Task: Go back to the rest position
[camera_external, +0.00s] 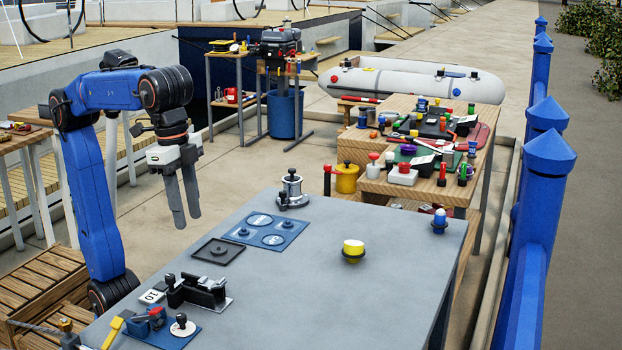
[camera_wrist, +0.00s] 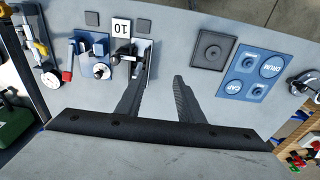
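My blue arm stands at the left of the grey table (camera_external: 330,260) in the external view, bent over at the top. My gripper (camera_external: 186,220) hangs down above the table's back left part, with its two grey fingers apart and nothing between them. In the wrist view my gripper (camera_wrist: 160,85) also shows its two dark fingers spread, with bare grey table between them. The fingers look clear of the things on the table.
On the table are a blue mat (camera_external: 266,228) marked DRUM and CAP, a dark square plate (camera_external: 218,251), a black fixture (camera_external: 197,291), a "10" card (camera_external: 152,296), a yellow-topped piece (camera_external: 353,250) and a metal winch (camera_external: 292,190). The table's front right is bare.

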